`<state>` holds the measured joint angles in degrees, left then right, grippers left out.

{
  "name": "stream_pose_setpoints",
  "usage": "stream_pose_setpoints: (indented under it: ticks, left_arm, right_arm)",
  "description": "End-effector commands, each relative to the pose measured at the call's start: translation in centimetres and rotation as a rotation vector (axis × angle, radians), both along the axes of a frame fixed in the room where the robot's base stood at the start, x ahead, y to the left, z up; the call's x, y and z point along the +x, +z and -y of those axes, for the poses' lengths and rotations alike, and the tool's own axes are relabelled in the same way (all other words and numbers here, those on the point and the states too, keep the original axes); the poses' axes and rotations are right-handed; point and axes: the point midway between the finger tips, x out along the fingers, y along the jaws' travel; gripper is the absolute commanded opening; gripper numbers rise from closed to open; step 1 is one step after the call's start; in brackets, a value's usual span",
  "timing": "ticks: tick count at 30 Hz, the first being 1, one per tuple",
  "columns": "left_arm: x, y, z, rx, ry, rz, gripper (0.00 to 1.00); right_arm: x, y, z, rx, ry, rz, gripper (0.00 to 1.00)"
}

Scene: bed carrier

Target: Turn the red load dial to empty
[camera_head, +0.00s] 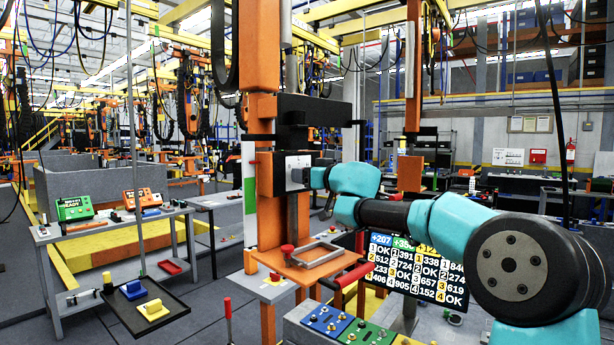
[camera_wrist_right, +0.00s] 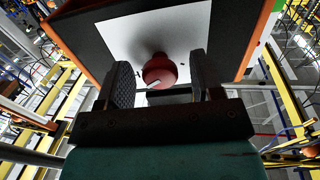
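The red load dial (camera_wrist_right: 160,69) sits on a white plate (camera_wrist_right: 190,35) and shows in the right wrist view. It has a white pointer mark near its lower edge. No dial labels can be read. My right gripper (camera_wrist_right: 163,82) is open, with one dark finger to each side of the dial and gaps between. Whether the fingertips reach past the knob's face cannot be told. In the head view my right gripper (camera_head: 304,177) is at the white plate (camera_head: 294,165) on the orange column, and the dial is hidden there. My left gripper is not in view.
An orange shelf (camera_head: 322,262) with a metal handle frame and a red button (camera_head: 287,250) juts out below. A screen of numbers (camera_head: 418,275) stands behind my right arm. Blue and green panels (camera_head: 327,320) are at the front.

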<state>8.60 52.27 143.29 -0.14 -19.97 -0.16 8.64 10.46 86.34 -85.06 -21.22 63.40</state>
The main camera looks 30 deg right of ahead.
Motion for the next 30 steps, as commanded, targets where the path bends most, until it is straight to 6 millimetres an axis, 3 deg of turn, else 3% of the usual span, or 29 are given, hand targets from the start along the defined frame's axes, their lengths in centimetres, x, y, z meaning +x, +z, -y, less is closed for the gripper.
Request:
stream_pose_setpoints:
  ticks: [15, 30]
  left_arm:
    - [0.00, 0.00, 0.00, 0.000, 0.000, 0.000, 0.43]
    - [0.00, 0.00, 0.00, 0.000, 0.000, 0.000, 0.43]
  right_arm:
    - [-0.03, 0.00, 0.02, 0.000, 0.000, 0.000, 0.12]
    - [-0.03, -0.01, 0.03, -0.099, 0.000, 0.024, 0.12]
